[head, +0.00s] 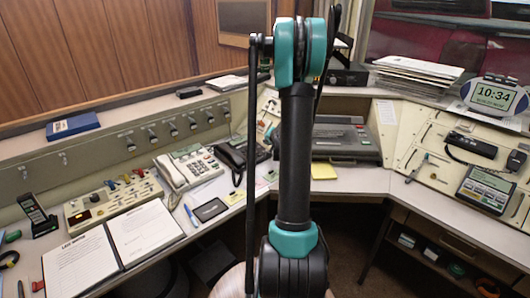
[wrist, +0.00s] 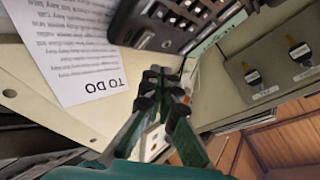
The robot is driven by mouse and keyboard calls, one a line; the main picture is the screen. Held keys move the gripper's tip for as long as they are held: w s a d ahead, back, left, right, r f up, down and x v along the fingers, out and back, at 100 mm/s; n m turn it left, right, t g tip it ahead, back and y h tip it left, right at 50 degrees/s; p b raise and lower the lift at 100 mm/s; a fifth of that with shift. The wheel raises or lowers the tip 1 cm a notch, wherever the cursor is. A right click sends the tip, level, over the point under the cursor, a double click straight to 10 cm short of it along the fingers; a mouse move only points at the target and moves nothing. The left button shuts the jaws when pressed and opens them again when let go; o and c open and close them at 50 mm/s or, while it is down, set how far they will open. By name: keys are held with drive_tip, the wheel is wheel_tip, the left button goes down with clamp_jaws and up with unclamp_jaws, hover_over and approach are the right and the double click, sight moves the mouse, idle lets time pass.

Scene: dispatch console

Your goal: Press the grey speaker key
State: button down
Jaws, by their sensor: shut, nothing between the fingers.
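My gripper (wrist: 165,78) is shut and empty in the wrist view, with its dark fingertips together near the middle of the picture. A dark unit with rows of light grey keys (wrist: 190,18) lies beyond the fingertips at the top. I cannot tell which of its keys is the speaker key, as no label is readable. The fingertips look apart from these keys, though the gap is hard to judge. In the head view my arm stands upright across the middle, and my gripper does not show. A pale desk phone (head: 188,170) and a black phone (head: 243,160) show left of my arm.
A TO DO sheet (wrist: 75,50) lies left of my gripper. A panel with key switches (wrist: 275,65) is at right. An open log book (head: 112,250), a switch box (head: 112,198) and a yellow pad (head: 323,171) lie on the console. The desktop right of the pad is clear.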

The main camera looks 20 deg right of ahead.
drive_tip(key=shift+s+r, duration=0.15)
drive_tip(key=shift+r, duration=0.55)
drive_tip(key=shift+s+r, duration=0.1)
drive_tip(key=shift+r, duration=0.6)
drive_tip(key=s+a+n+g+y, duration=0.1)
drive_tip(key=s+a+n+g, duration=0.3)
drive_tip(key=s+a, duration=1.1)
drive_tip(key=s+a+f+n+g, duration=0.1)
drive_tip(key=s+a+f+n, duration=0.1)
drive_tip(key=s, duration=0.9)
drive_tip(key=s+a+f+n+g, duration=0.1)
drive_tip(key=s+a+n, duration=0.3)
drive_tip(key=s, duration=0.7)
drive_tip(key=shift+f+g+h, duration=0.3)
drive_tip(key=shift+f+h, duration=0.1)
drive_tip(key=shift+f, duration=0.15)
